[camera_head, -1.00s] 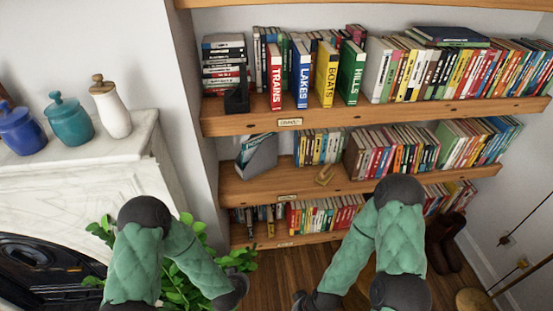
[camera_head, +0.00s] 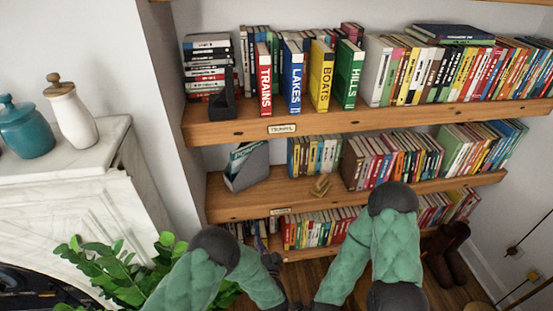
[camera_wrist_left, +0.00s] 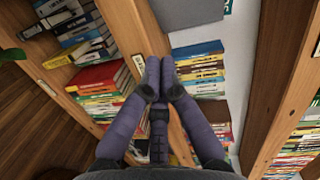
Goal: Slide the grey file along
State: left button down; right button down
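The grey file (camera_head: 247,168) is a slant-topped holder with papers or thin books in it. It stands near the left end of the middle shelf (camera_head: 285,193). A grey surface, seemingly the file (camera_wrist_left: 185,12), shows at the top of the left wrist view. My left gripper (camera_head: 272,264) is below that shelf in the head view, apart from the file. In the left wrist view its two fingers (camera_wrist_left: 159,75) are together with nothing between them, pointing toward the shelves.
Several books (camera_head: 315,155) stand to the right of the file, with a small golden ornament (camera_head: 320,186) at the shelf front. A black bookend (camera_head: 222,103) is on the shelf above. A leafy plant (camera_head: 125,270) and a marble mantel (camera_head: 65,170) are at left.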

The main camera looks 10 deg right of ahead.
aim_at(256, 168)
jog(key=i+l, duration=0.35)
jog(key=i, duration=0.2)
jog(key=i+l, duration=0.35)
jog(key=i, duration=0.2)
